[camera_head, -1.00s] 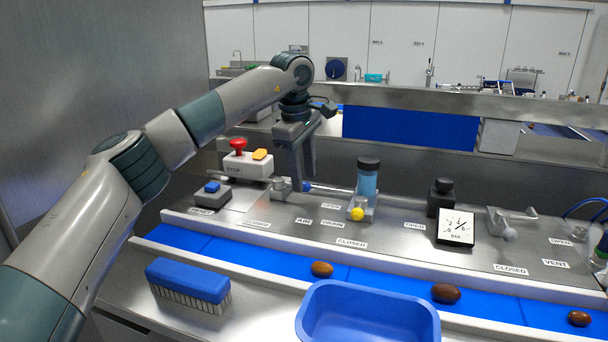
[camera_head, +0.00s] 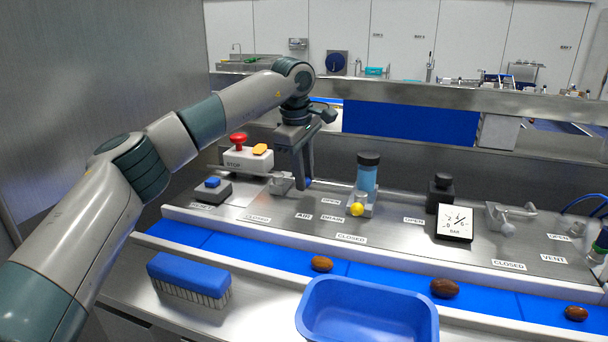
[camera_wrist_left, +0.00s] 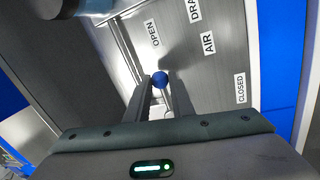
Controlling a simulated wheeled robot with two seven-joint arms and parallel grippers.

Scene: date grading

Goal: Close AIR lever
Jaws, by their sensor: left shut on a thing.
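The AIR lever ends in a blue knob (camera_head: 308,183), which also shows in the left wrist view (camera_wrist_left: 160,79) at the fingertips. My left gripper (camera_head: 302,186) reaches down over the steel panel and is shut on this lever; the fingers hide most of its arm. In the left wrist view, the gripper (camera_wrist_left: 160,92) has the knob between its finger ends. The AIR label (camera_wrist_left: 208,43) lies right of the knob. The OPEN label (camera_wrist_left: 152,33) is above the knob, and the CLOSED label (camera_wrist_left: 241,88) is further right. My right gripper is not in view.
The white STOP box (camera_head: 247,160) and blue-button box (camera_head: 212,190) stand left of the gripper. The DRAIN lever with its yellow knob (camera_head: 357,209) and a blue cylinder (camera_head: 367,179) stand close on the right. A pressure gauge (camera_head: 455,223) is further right.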

